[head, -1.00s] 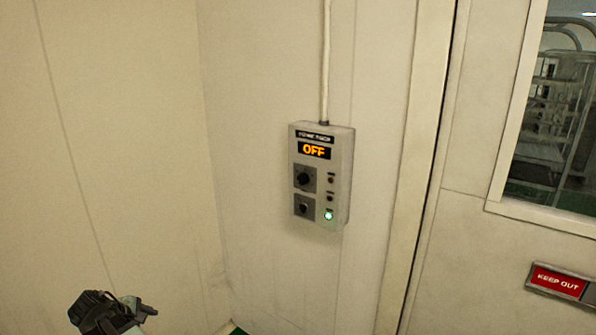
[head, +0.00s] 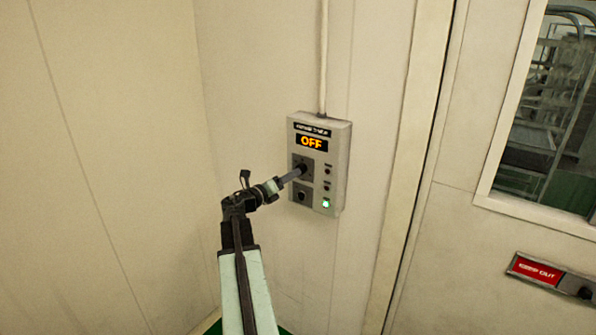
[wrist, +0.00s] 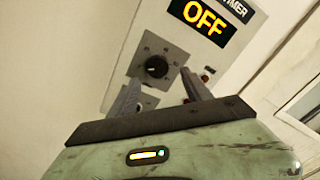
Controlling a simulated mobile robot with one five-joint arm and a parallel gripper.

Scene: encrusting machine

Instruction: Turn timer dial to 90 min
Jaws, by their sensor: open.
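The timer box (head: 335,167) is a grey panel on the wall with an orange display (head: 311,142) reading OFF. In the wrist view the display (wrist: 211,17) also reads OFF. The upper black timer dial (wrist: 156,67) sits on a square plate with marks around it, too small to read. My gripper (head: 297,173) reaches the box from the lower left and covers part of the dial in the head view. In the wrist view its two fingers (wrist: 160,92) are apart, with the dial showing just beyond and between them. I cannot tell whether they touch it.
A second black knob (head: 302,196) is below the dial. Small buttons and a lit green lamp (head: 326,204) are on the right. A conduit (head: 323,60) runs up from the box. A window and a red KEEP OUT sign (head: 537,270) are at the right.

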